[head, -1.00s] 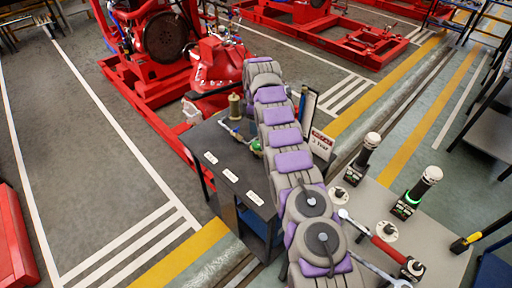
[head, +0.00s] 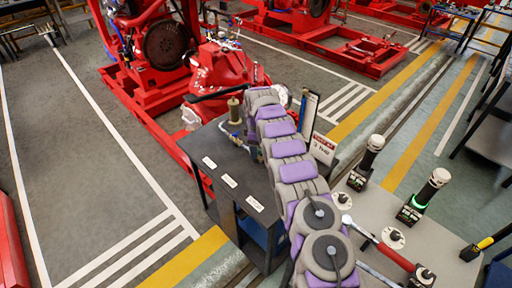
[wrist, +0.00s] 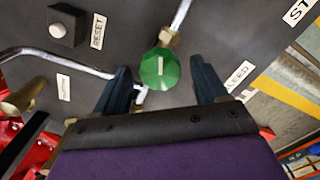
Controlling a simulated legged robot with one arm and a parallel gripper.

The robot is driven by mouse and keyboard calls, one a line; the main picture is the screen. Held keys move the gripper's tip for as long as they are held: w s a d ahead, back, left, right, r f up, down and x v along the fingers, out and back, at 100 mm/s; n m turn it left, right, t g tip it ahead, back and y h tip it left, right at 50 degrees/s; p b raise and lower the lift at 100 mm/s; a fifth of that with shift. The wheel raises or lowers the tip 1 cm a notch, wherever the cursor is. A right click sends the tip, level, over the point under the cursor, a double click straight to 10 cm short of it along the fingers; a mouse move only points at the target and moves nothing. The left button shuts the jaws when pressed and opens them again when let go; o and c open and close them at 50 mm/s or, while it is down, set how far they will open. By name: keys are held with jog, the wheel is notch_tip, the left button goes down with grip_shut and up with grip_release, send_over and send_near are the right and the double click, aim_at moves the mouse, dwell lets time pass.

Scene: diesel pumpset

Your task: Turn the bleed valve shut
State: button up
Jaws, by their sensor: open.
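The bleed valve has a round green knob (wrist: 160,68) with a pale line across its face, in the middle of the wrist view. A partly covered label ending in "LEED" (wrist: 238,77) is to its right. My gripper (wrist: 163,82) is open, with one dark finger on each side, below and to the sides of the knob. I see gaps between the fingers and the knob; whether the fingers reach its depth is unclear. In the head view my arm hides the knob above the dark bench (head: 228,165).
A metal pipe (wrist: 60,57) runs past the knob at left, near a RESET button (wrist: 66,25). In the head view a brass-coloured cylinder (head: 234,109) stands on the bench. A grey table (head: 390,215) with handled tools is at right. Red pump machinery (head: 165,45) stands behind.

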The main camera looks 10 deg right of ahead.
jog(key=c, duration=1.1)
jog(key=shift+o, duration=0.2)
